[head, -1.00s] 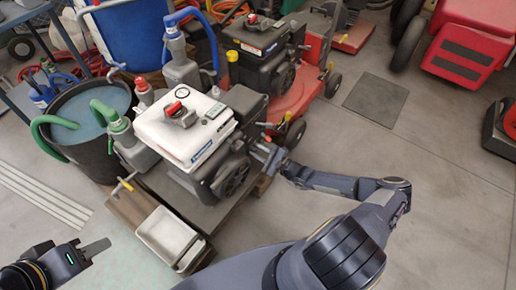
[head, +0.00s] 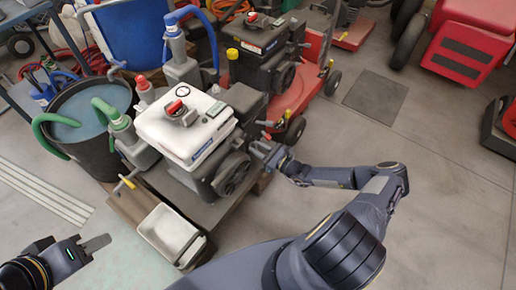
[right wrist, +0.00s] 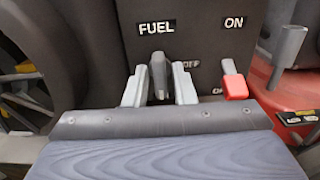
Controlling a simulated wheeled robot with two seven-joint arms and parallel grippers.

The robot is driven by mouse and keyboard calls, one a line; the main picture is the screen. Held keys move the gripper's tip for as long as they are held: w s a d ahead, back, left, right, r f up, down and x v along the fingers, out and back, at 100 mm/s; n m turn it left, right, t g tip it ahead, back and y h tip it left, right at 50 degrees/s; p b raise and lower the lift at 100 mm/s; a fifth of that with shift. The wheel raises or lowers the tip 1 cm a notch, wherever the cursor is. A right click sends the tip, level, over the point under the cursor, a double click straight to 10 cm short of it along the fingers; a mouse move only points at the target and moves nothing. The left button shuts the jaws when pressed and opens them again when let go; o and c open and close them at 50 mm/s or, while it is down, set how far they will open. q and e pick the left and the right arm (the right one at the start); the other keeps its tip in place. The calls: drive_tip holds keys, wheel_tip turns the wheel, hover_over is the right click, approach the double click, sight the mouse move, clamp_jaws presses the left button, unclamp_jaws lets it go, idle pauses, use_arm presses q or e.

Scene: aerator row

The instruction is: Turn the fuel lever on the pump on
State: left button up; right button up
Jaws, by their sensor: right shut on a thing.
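The pump (head: 185,130) has a white tank over a dark engine and stands on a low platform in the head view. In the right wrist view, its dark grey fuel lever (right wrist: 158,72) stands below the FUEL label (right wrist: 156,27), between my right gripper's fingers. My right gripper (right wrist: 159,88) is shut on this lever. It also shows at the engine's right side in the head view (head: 268,152). An OFF label (right wrist: 186,65) is partly hidden behind the right finger; an ON label (right wrist: 234,22) is at upper right. My left gripper (head: 97,243) is away from the pump; its jaw opening is unclear.
A red-tipped switch (right wrist: 233,82) sits just right of my right gripper. A white tray (head: 168,232) stands in front of the pump. A black bucket (head: 85,130) with a green hose is at left, and a red machine (head: 300,95) is behind.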

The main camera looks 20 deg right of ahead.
idle(0.5)
drive_tip(key=o, duration=0.7)
drive_tip(key=p+v, duration=0.1)
drive_tip(key=v, duration=0.6)
drive_tip(key=shift+s+d, duration=0.2)
drive_tip(key=shift+s, duration=0.15)
